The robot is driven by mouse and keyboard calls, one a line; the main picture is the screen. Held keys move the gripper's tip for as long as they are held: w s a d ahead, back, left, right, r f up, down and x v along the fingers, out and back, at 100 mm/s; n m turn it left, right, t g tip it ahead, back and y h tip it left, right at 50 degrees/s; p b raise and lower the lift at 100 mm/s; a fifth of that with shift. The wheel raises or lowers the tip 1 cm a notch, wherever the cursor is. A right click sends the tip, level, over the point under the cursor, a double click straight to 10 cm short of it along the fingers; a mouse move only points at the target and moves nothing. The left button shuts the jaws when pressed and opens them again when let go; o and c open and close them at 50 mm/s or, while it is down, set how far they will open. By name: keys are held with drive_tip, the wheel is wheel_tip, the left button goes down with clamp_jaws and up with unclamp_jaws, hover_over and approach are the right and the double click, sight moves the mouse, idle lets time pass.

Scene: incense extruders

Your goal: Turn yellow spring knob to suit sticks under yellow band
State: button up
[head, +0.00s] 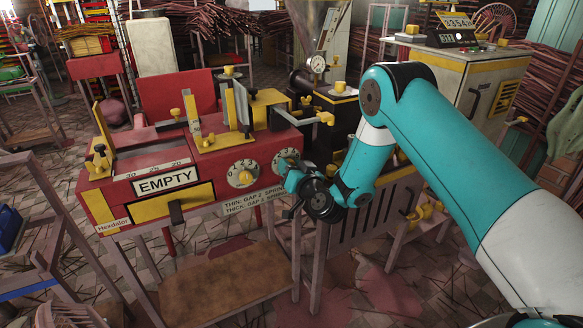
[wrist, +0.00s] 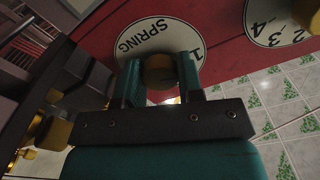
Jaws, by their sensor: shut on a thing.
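The yellow spring knob (wrist: 158,71) sits on a round white dial plate (wrist: 138,40) marked SPRING, seen upside down in the wrist view. My gripper (wrist: 160,78) has one finger on each side of the knob and is shut on it. The digits around this knob are mostly hidden by the fingers. In the head view my gripper (head: 288,172) is at the front right of the red machine (head: 205,205). The spring dial (head: 285,157) shows partly behind it, with its knob hidden. I cannot make out sticks under a yellow band.
A second dial (head: 242,173) with a yellow knob is left of the spring dial. A sign (head: 252,200) below reads about thin and thick, gap and spring. An EMPTY label (head: 167,181) is on the front. A dark yellow-trimmed machine (head: 345,100) stands close right.

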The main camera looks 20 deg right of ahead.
drive_tip(key=shift+m, duration=3.1)
drive_tip(key=o, duration=0.9)
